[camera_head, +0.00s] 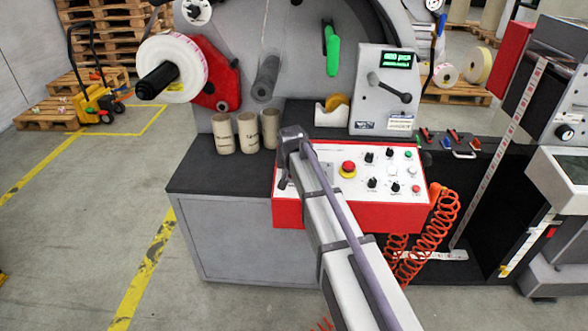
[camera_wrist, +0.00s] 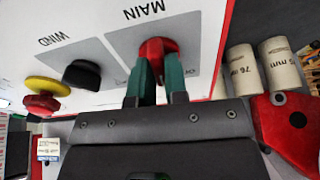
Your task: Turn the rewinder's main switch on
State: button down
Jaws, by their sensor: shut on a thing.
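The main switch (camera_wrist: 157,47) is a red knob on a grey plate, under the upside-down word MAIN, in the wrist view. My gripper (camera_wrist: 159,78) has two dark green fingers closed on this knob, one on each side. The fingers cover part of the knob, and I cannot tell which position it points to. Small lettering beside the knob is partly hidden. In the head view my arm reaches over the left part of the rewinder's red and white control panel (camera_head: 384,212) and hides the switch.
A red emergency button on a yellow base (camera_head: 347,168) and several small knobs sit right of my arm. Cardboard cores (camera_head: 223,133) stand left of the panel. A coiled orange hose (camera_head: 440,215) hangs at its right. A display above (camera_head: 397,60) is lit green.

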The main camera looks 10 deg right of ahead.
jog(key=m, duration=0.5)
jog(key=shift+h, duration=0.4)
jog(key=shift+m+g, duration=0.3)
jog(key=c, duration=1.1)
grip_release()
jog(key=shift+c, duration=0.2)
jog(key=shift+r, duration=0.1)
jog(key=p+v, duration=1)
jog(key=shift+r, duration=0.25)
